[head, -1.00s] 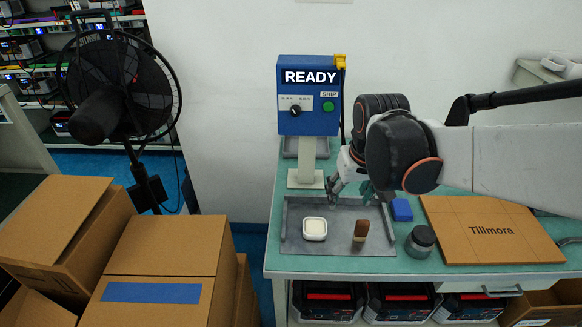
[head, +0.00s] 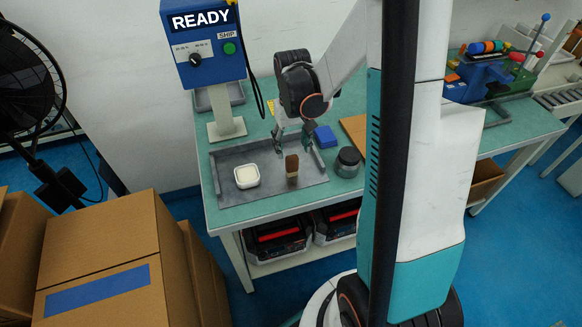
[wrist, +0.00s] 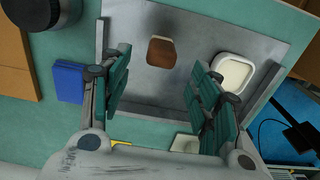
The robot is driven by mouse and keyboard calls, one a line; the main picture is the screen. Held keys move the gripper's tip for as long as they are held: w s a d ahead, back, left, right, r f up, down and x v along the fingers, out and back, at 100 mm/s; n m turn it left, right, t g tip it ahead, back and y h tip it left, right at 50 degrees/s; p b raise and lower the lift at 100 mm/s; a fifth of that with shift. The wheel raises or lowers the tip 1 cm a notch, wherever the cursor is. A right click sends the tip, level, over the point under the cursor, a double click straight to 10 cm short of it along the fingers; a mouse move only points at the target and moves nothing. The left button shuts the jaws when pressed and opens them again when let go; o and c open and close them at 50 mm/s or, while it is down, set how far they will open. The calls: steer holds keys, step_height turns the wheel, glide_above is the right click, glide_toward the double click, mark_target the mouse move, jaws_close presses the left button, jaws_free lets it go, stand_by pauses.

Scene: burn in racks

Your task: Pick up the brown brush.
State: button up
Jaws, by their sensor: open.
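The brown brush (head: 292,166) stands upright on the grey tray (head: 226,164), with its brown part on top and a pale part below. It also shows from above in the wrist view (wrist: 161,51), just beyond the gap between my fingers. My gripper (head: 292,140) is open and empty, above the back part of the tray. In the wrist view my gripper (wrist: 157,95) has its two teal fingers spread wide, one on each side. The brush is apart from both fingers.
A white square dish (head: 246,176) sits on the tray left of the brush. A blue block (head: 325,136) and a dark-lidded jar (head: 348,162) stand right of the tray. The blue READY box (head: 203,42) on its post (head: 226,118) rises behind. Cardboard boxes (head: 105,265) stand at left.

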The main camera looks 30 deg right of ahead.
mark_target(292, 157)
step_height(292, 157, down, 8)
steer(key=b, duration=0.3)
steer(key=shift+s+a+r, duration=0.1)
steer(key=shift+r, duration=0.2)
steer(key=c, duration=1.1)
